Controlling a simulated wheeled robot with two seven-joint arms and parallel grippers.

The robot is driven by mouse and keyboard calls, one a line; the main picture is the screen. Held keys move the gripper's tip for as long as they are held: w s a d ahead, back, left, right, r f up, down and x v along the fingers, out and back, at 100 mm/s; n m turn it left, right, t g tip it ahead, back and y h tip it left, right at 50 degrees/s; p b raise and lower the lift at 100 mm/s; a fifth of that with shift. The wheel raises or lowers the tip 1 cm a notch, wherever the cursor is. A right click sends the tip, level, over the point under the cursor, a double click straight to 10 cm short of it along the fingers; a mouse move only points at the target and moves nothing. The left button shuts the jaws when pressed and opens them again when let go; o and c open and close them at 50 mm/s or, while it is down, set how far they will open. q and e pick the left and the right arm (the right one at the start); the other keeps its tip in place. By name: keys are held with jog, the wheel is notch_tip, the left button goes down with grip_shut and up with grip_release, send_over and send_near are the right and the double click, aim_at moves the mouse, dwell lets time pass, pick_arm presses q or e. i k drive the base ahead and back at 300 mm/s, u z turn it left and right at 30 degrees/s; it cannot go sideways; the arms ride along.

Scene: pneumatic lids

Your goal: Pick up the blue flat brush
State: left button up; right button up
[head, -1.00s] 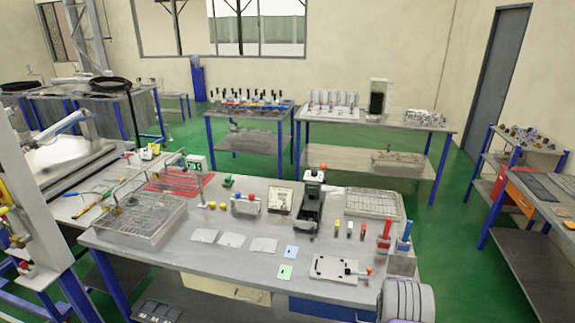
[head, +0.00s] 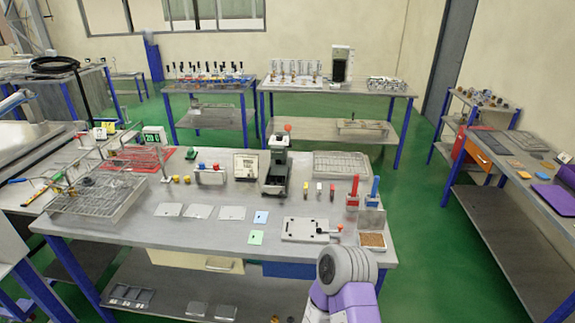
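A blue upright handle (head: 374,187), probably the blue flat brush, stands at the right end of the near table. A purple and grey part of my arm rises at the bottom of the head view, in front of the table's right end. Neither of my grippers shows in the head view.
A grey plate with a red-knobbed lever (head: 305,229) lies left of the holder, and a box of brown bits (head: 372,240) sits in front of it. Green floor (head: 440,245) is open to the right.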

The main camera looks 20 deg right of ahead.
aim_at(376, 178)
jog(key=k, duration=1.65)
jog(key=z, duration=1.65)
jog(key=i, duration=6.75)
jog(key=u, duration=3.5)
